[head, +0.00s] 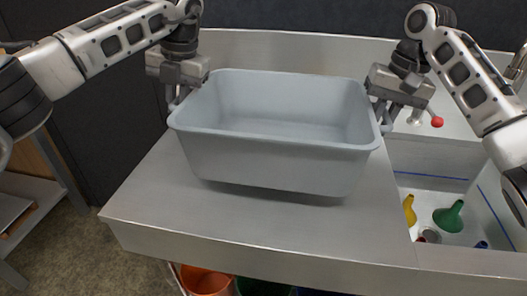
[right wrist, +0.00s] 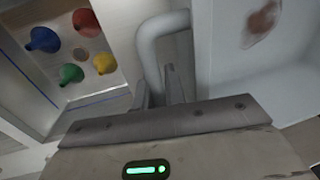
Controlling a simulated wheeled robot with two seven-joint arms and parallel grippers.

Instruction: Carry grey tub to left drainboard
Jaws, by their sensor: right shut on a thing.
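The grey tub (head: 270,155) is over the bare steel left drainboard (head: 150,205), with a thin shadow under its front edge. I cannot tell whether its base touches the steel. My right gripper (head: 383,118) is shut on the tub's right handle. In the right wrist view the grey handle (right wrist: 160,40) passes at the fingers (right wrist: 160,88), and a brown stain (right wrist: 262,22) shows on the tub. My left gripper (head: 175,98) is at the tub's left handle. Its fingertips are partly hidden, so its grip is unclear.
Right of the drainboard is a white sink basin (head: 425,185) holding a yellow funnel (head: 409,210), a green funnel (head: 449,217) and others. A red knob (head: 437,122) stands behind it. An orange bucket (head: 205,282) is below the front edge. The drainboard's left front is clear.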

